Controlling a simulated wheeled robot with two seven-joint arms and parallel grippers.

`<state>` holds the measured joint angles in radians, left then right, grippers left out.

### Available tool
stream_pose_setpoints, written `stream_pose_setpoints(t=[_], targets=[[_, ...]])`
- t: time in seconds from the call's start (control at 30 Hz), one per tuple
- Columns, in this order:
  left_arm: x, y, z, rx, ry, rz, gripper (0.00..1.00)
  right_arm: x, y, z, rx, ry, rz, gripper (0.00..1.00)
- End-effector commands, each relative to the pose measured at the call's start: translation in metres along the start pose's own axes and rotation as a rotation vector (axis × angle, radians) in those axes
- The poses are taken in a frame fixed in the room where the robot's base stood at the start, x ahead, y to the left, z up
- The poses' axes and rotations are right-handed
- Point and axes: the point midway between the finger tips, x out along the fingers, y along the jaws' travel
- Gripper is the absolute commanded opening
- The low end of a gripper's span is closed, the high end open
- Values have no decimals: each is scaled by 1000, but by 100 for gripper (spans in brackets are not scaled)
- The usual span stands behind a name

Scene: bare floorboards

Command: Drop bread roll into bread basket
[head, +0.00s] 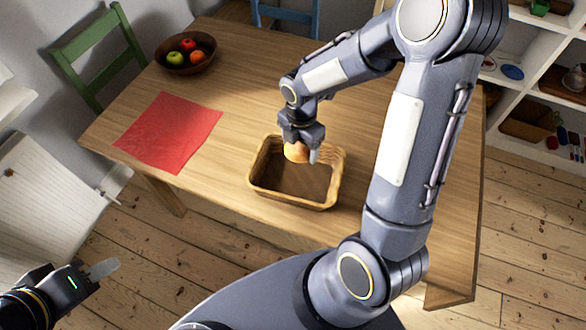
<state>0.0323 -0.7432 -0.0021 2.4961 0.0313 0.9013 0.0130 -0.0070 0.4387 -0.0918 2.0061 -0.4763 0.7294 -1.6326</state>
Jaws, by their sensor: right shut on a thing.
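The bread basket (330,196) is a tan rectangular basket near the front edge of the wooden table. The bread roll (295,152) is orange-brown and partly hidden by my gripper. My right gripper (300,155) points down over the back part of the basket and is shut on the roll. The roll appears over the basket's opening; I cannot tell its exact height above the bottom. My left gripper (103,268) is at the lower left, off the table and apart from the basket. Only part of its fingers shows, so its opening is unclear.
A red cloth (168,132) lies flat on the table's left side. A dark bowl of fruit (186,66) stands at the back left. A green chair (100,50) and a blue chair (287,15) are at the table. White shelves (515,75) stand on the right.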

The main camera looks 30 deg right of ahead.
Motion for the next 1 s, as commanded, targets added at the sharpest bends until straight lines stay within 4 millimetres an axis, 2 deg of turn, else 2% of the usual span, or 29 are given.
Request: stream_pose_setpoints(t=[0.4, 0.53, 0.77, 0.8, 1.0], targets=[[35, -16, 18, 0, -1, 0, 36, 50, 0, 0, 2, 0, 0, 51], [39, -18, 20, 0, -1, 0, 36, 56, 0, 0, 2, 0, 0, 51], [38, -17, 19, 0, -1, 0, 36, 55, 0, 0, 2, 0, 0, 51], [38, -17, 19, 0, -1, 0, 36, 55, 0, 0, 3, 0, 0, 74], [38, -17, 19, 0, -1, 0, 36, 55, 0, 0, 3, 0, 0, 98]])
